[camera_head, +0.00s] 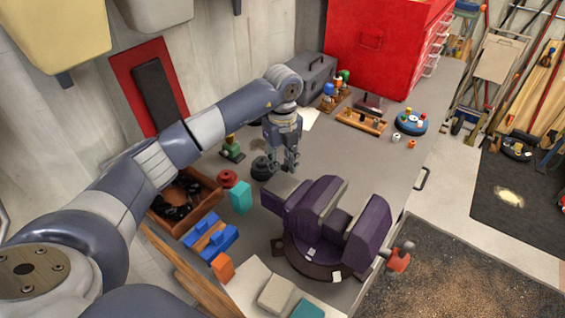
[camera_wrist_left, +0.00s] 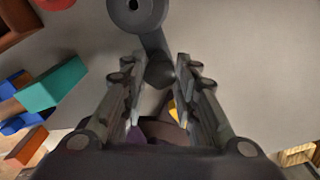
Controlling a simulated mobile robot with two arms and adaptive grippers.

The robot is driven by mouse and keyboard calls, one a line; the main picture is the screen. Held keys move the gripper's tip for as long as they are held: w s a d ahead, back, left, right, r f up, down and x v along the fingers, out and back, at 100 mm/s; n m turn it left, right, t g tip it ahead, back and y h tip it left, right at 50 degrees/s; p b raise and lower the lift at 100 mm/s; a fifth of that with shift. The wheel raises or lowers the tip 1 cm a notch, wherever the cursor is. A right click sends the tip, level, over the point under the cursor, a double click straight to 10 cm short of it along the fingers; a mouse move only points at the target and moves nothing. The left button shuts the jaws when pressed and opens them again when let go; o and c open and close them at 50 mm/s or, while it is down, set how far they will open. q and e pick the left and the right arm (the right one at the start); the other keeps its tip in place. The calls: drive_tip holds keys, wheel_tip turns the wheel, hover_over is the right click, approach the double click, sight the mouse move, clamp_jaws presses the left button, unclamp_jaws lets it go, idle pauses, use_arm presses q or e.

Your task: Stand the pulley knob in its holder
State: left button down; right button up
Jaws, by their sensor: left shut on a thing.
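My left gripper (camera_head: 287,163) points down over the grey bench, above and behind the purple vise. A dark round thing with a central hole (camera_wrist_left: 138,9) shows just beyond the fingertips. It is also just left of the gripper in the head view (camera_head: 262,169). My right gripper is out of view.
The purple vise (camera_head: 330,222) fills the front of the bench. A red knob-shaped thing (camera_head: 227,178), a teal block (camera_head: 240,198) and blue blocks (camera_head: 211,238) stand left. A wooden tray (camera_head: 361,122) and blue round stand (camera_head: 410,123) are at back right. Bench between them is clear.

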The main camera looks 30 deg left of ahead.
use_arm(q)
drive_tip(key=shift+f, duration=0.2)
drive_tip(key=c, duration=1.4)
unclamp_jaws()
drive_tip(key=shift+o, duration=1.1)
drive_tip(key=shift+r, duration=0.15)
drive_tip(key=shift+r+p, duration=2.35)
drive_tip(key=shift+r, duration=1.1)
drive_tip(key=shift+f, duration=0.1)
